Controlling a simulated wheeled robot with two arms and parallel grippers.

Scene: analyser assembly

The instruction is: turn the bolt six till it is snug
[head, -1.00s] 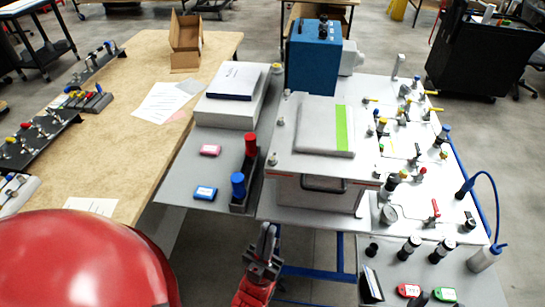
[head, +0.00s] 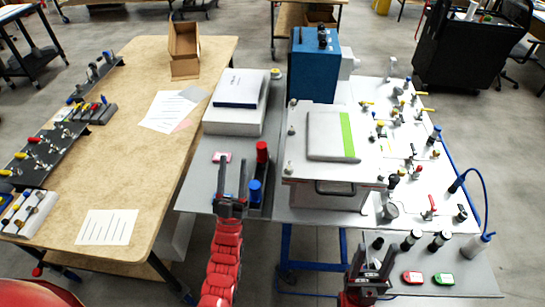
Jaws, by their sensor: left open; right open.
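A pale box with a flat lid (head: 372,168) stands on the grey bench, with small upright bolt-like posts (head: 288,168) along its left edge and at its front corner. I cannot read any numbers, so I cannot tell which is bolt six. My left gripper (head: 232,203) is open and empty, left of the box, over the bench's front edge and partly covering a blue item beside the blue cylinder (head: 255,190). My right gripper (head: 371,265) is open and empty, in front of the box and apart from it, near the black knobs.
A grey pad with a green stripe (head: 326,136) lies on the lid. A blue unit (head: 314,68) stands behind. Valves and fittings fill the white panel (head: 405,150) at right.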

